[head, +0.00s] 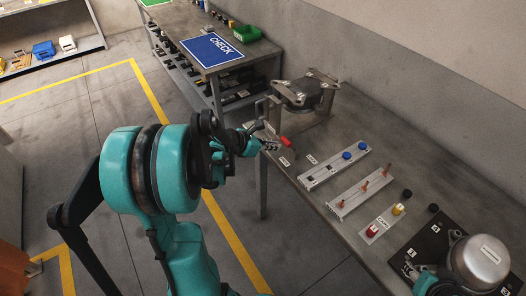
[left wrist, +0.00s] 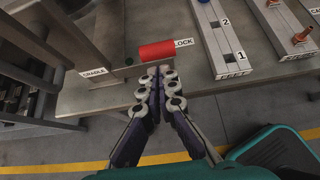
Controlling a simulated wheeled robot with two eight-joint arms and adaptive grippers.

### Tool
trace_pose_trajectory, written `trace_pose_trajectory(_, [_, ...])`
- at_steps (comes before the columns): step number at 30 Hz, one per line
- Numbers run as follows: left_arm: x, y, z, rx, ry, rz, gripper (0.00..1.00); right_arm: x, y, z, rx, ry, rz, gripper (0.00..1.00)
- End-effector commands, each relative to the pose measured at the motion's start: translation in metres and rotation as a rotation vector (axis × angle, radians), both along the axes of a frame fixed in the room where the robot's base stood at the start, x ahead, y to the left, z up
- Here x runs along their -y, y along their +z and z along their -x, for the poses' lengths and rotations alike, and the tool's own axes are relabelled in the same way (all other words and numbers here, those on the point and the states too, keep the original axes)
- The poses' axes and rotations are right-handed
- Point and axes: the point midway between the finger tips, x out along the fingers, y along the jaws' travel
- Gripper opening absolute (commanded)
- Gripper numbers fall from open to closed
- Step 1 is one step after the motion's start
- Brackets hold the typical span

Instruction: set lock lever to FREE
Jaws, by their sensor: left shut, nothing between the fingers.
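The lock lever shows as a red grip (left wrist: 170,50) beside the LOCK label (left wrist: 184,43) at the bench edge in the left wrist view. In the head view the red grip (head: 287,141) is small, near the cradle. My left gripper (left wrist: 160,73) is shut and empty, with its fingertips just below the red grip in the wrist view; I cannot tell whether they touch it. In the head view my left gripper (head: 272,144) is left of the grip. My right gripper (head: 412,270) is partly in view at the lower right, by a round metal canister (head: 480,262).
The cradle fixture (head: 304,92) stands behind the lever. To the right lie a strip with blue caps (head: 335,168), a strip with copper pins (head: 360,192) and a plate with red and yellow caps (head: 382,224). A blue CHECK mat (head: 212,51) lies on the far bench.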

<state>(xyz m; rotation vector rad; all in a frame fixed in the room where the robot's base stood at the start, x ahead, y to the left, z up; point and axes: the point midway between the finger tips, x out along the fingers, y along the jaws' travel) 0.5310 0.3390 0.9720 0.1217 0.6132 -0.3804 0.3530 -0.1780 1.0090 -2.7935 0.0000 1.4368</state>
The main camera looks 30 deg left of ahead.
Motion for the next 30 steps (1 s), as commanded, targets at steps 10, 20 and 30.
trace_pose_trajectory(10, [0.004,0.002,-0.009,0.0,0.001,-0.001,0.0,0.0,-0.002,0.0,0.0,0.0,0.0,0.45])
trace_pose_trajectory(20, [0.01,0.012,-0.023,0.0,-0.002,-0.001,0.0,0.0,0.005,0.0,0.0,0.0,0.0,0.45])
trace_pose_trajectory(30, [0.01,0.011,-0.025,0.001,0.0,-0.001,0.0,0.0,0.004,0.0,0.0,0.0,0.0,0.45])
